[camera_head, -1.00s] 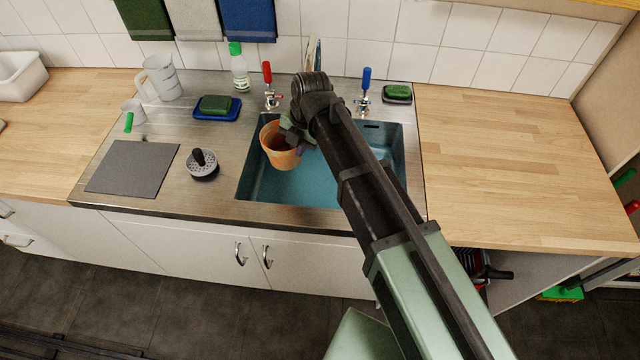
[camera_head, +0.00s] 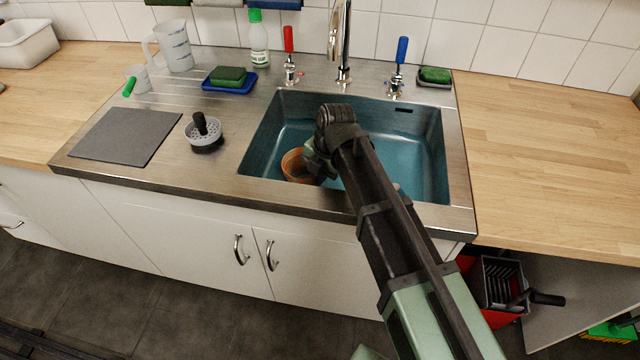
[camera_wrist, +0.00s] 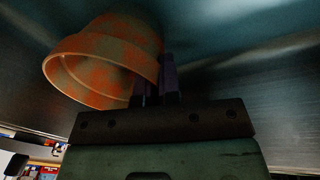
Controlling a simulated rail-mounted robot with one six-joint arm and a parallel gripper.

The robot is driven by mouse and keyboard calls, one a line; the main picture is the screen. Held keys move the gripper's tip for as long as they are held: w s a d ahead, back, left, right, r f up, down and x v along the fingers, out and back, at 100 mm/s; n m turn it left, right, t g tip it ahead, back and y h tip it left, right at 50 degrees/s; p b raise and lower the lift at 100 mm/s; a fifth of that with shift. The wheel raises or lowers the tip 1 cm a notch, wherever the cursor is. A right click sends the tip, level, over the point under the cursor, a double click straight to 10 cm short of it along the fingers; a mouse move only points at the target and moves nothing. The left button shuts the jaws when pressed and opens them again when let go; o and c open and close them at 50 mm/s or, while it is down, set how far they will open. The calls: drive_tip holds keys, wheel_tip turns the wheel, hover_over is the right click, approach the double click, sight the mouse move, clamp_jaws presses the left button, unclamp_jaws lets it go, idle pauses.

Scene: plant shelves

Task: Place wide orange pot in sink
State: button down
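The wide orange pot (camera_head: 294,163) is down inside the blue sink basin (camera_head: 425,150), near its left front corner. My gripper (camera_head: 312,160) is at the pot's right side, low in the basin. In the wrist view the pot (camera_wrist: 105,60) is tilted, and the gripper fingers (camera_wrist: 160,85) meet its rim wall, one finger seeming to be inside. The fingers look closed on the rim. Whether the pot touches the sink floor is hidden.
The faucet (camera_head: 340,45) stands behind the basin between a red-handled tap (camera_head: 290,55) and a blue-handled tap (camera_head: 399,65). A strainer plug (camera_head: 204,133) sits left of the basin. The right side of the basin is empty.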

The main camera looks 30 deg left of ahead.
drive_tip(key=shift+r, duration=0.15)
drive_tip(key=shift+f, duration=0.2)
drive_tip(key=c, duration=1.3)
unclamp_jaws()
drive_tip(key=shift+r, duration=0.1)
drive_tip(key=r+p, duration=0.4)
drive_tip(key=d+r+p, duration=0.1)
drive_tip(key=r+p, duration=0.3)
drive_tip(key=w+d+r+p, duration=0.1)
drive_tip(key=r+p, duration=0.3)
